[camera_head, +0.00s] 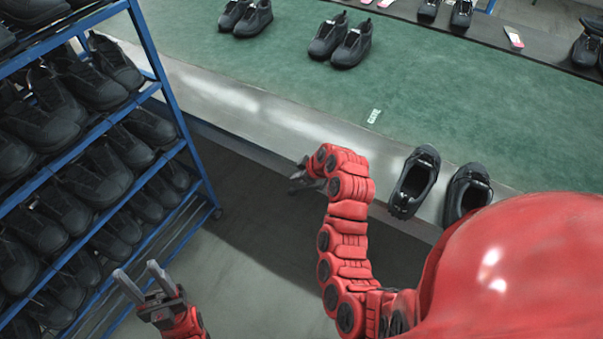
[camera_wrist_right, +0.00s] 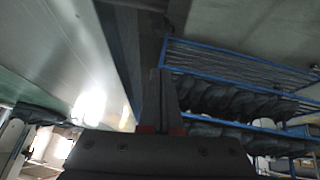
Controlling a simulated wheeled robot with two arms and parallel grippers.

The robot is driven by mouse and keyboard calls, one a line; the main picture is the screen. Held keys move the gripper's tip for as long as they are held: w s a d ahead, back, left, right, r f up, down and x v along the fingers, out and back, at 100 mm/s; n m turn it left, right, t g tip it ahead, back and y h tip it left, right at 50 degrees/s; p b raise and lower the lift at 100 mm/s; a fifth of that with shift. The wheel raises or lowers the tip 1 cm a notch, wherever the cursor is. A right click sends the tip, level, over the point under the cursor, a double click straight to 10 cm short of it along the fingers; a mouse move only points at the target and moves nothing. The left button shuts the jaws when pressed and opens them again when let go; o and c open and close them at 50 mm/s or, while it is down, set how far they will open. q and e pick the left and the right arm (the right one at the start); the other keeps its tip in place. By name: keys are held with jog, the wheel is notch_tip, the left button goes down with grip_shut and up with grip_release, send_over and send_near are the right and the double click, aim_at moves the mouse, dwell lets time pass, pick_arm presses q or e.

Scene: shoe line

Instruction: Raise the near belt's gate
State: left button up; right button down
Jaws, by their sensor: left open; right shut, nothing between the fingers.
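The near green belt (camera_head: 300,85) runs across the head view with a pale metal edge (camera_head: 235,100) along its front. A small white marking (camera_head: 374,116) lies on the green surface near that edge; I cannot make out its letters for sure. I cannot pick out the gate as a separate part. My right gripper (camera_head: 298,178) is at the front of the belt, beside the metal edge, partly hidden by its own wrist. The right wrist view shows its fingers (camera_wrist_right: 161,100) shut and empty. My left gripper (camera_head: 142,283) is open and empty, low over the floor beside the rack.
A blue rack (camera_head: 170,75) full of black shoes stands at the left. Two black shoes (camera_head: 413,183) (camera_head: 466,192) sit at the belt's front edge, right of my right arm. Other shoe pairs (camera_head: 340,40) stand farther back. Bare floor (camera_head: 245,225) lies between rack and belt.

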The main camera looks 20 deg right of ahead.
aim_at(294, 193)
jog(key=p+x, duration=0.1)
jog(key=x, duration=0.3)
jog(key=shift+r, duration=0.1)
jog(key=f, duration=0.3)
jog(key=shift+w+d+f+p, duration=0.1)
jog(key=shift+d+p, duration=0.15)
jog(key=shift+p, duration=0.15)
jog(key=shift+d+f, duration=0.15)
jog(key=shift+f, duration=0.55)
